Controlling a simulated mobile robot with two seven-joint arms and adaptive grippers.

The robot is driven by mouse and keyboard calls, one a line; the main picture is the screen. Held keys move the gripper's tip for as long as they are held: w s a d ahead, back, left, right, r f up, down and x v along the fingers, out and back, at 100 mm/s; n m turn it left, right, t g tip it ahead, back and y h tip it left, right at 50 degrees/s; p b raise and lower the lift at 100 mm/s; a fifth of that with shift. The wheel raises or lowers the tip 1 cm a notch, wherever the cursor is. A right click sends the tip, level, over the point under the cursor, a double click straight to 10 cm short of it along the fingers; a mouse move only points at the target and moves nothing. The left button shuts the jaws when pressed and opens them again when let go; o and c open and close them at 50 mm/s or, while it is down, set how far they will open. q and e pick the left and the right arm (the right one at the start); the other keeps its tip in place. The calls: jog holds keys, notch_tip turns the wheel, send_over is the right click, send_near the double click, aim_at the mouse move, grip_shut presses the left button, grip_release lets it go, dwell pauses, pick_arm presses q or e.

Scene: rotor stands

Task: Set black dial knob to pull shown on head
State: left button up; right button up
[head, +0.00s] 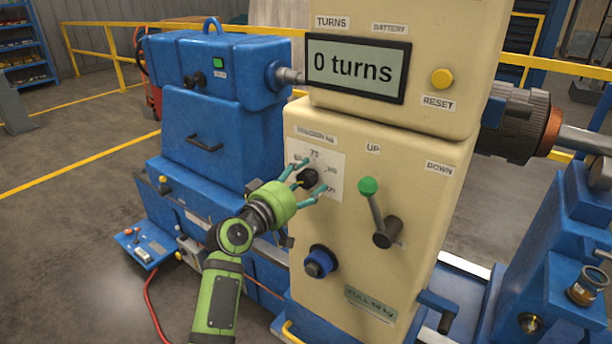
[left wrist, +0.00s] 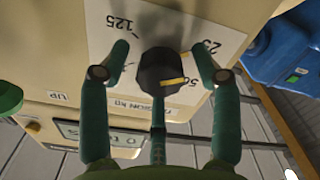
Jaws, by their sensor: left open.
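The black dial knob (head: 309,179) sits on a white scale plate (head: 335,163) on the cream cabinet's front. In the left wrist view the knob (left wrist: 160,66) has a yellow mark, pointing right towards a partly hidden number that looks like 50. The figures 125 and 25 also show there. My left gripper (head: 313,177) is at the dial, its teal fingers open on either side of the knob. In the left wrist view the gripper (left wrist: 161,50) shows gaps between both fingertips and the knob. A label low on the cabinet (head: 371,301) reads PULL and a blurred figure. My right gripper is out of view.
A green-knobbed lever (head: 375,205) stands right of the dial, and a blue knob (head: 320,262) is below it. The display (head: 357,68) reads 0 turns, with a yellow RESET button (head: 442,79) beside it. A blue machine (head: 212,130) stands to the left.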

pick_arm(q)
jog(key=shift+w+d, duration=0.2)
jog(key=shift+w, duration=0.1)
jog(key=shift+c, duration=0.4)
jog(key=c, duration=1.1)
